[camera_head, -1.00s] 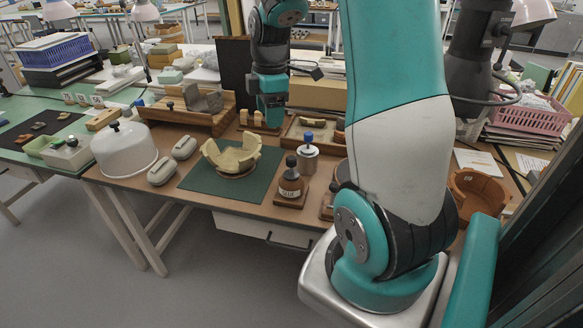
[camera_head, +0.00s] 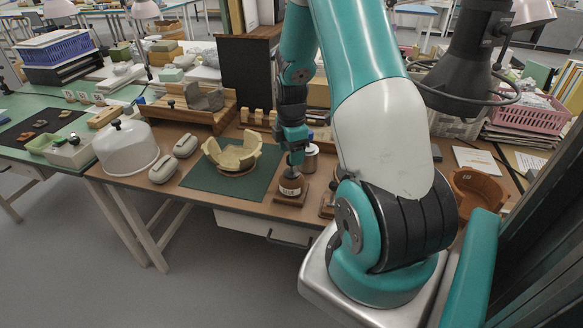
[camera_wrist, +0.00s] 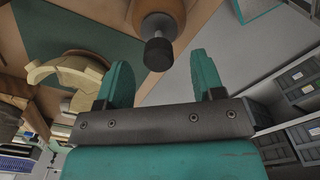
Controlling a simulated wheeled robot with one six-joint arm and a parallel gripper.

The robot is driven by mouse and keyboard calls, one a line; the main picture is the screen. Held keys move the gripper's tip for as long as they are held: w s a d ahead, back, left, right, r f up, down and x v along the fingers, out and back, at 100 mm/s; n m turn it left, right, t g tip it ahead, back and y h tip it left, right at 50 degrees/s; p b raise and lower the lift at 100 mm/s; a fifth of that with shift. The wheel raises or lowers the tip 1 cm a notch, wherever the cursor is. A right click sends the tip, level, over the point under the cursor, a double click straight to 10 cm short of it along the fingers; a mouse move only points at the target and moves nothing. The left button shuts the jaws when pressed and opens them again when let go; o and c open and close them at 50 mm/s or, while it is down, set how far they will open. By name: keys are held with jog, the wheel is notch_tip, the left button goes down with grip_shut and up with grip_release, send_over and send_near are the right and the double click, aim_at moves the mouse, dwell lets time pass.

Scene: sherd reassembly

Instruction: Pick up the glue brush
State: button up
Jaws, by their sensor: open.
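The glue brush shows in the wrist view as a black knob (camera_wrist: 158,52) standing on top of the brown glue bottle (camera_wrist: 158,15). Its lower part is hidden in the bottle. The labelled bottle (camera_head: 290,189) stands upright on a wooden base at the right edge of the green mat in the head view. My gripper (camera_head: 293,158) is just above the bottle and covers the knob there. In the wrist view my gripper (camera_wrist: 161,72) is open and empty, with the knob ahead of and roughly between its fingertips, apart from both.
A partly rebuilt pale bowl (camera_head: 234,156) stands on the green mat (camera_head: 205,180) left of the bottle. A metal container (camera_head: 310,161) stands close behind my gripper.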

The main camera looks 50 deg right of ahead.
aim_at(292, 173)
notch_tip(292, 173, down, 4)
jog(key=shift+d+f+p, duration=0.1)
jog(key=shift+f+p, duration=0.15)
jog(key=shift+p, duration=0.1)
jog(key=shift+c, duration=0.4)
jog(key=c, duration=0.7)
jog(key=shift+c, duration=0.2)
